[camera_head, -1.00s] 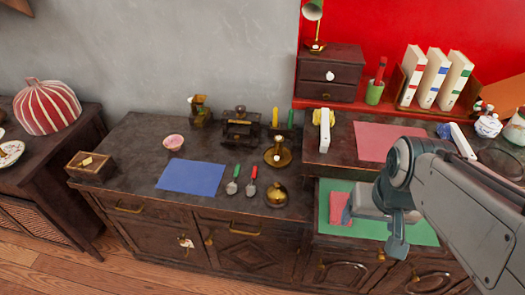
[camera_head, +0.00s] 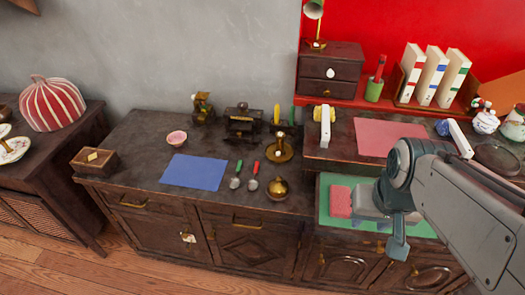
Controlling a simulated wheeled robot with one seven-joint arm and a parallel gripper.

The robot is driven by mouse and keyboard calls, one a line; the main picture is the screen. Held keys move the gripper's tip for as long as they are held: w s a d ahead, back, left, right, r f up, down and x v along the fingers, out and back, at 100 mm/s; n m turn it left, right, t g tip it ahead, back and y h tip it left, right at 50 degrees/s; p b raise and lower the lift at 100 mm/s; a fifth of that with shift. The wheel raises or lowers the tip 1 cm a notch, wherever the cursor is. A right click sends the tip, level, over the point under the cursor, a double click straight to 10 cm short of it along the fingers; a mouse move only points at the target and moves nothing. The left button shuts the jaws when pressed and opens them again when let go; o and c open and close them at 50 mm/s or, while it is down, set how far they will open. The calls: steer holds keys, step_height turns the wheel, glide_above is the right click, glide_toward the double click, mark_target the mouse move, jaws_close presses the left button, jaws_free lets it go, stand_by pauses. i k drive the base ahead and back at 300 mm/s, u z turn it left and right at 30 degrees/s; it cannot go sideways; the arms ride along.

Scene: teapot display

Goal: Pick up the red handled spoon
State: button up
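The red-handled spoon (camera_head: 254,176) lies on the dark wooden cabinet top, its handle pointing away and its bowl toward the front edge. A green-handled spoon (camera_head: 236,175) lies just left of it, apart from it. My gripper (camera_head: 397,247) hangs at the right, over the green mat area, well to the right of both spoons. Its fingers show only edge-on, so I cannot tell whether it is open or shut.
A brass pot (camera_head: 278,189) stands close right of the red spoon, and a brass candlestick (camera_head: 280,149) stands behind it. A blue mat (camera_head: 194,172) lies to the left. A pink sponge (camera_head: 340,201) lies on the green mat (camera_head: 421,229).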

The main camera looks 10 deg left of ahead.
mark_target(253, 185)
steer(key=k, duration=1.2)
steer(key=u, duration=0.55)
steer(key=i, duration=0.5)
steer(key=u, duration=0.85)
steer(key=i, duration=0.7)
steer(key=z, duration=0.55)
steer(key=i, duration=0.9)
steer(key=z, duration=0.85)
